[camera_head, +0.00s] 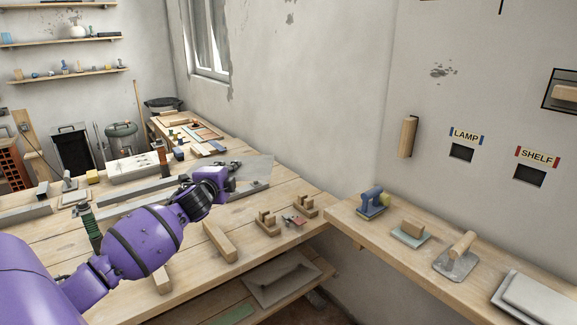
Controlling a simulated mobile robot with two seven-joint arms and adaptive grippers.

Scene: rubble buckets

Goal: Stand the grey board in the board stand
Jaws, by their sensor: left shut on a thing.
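My left arm, purple, comes in from the lower left over the bench, and its gripper (232,170) is shut on a flat grey board (258,168). The board appears tilted above the bench; its near part is hidden behind the gripper. To the right and nearer are two notched wooden blocks, which look like the board stand: one block (267,224) and a second block (306,206). They stand apart on the bench, and the board is clear of both. My right gripper is not in view.
Metal bars and tools crowd the far bench. A side shelf (389,254) at right holds trowels and floats.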

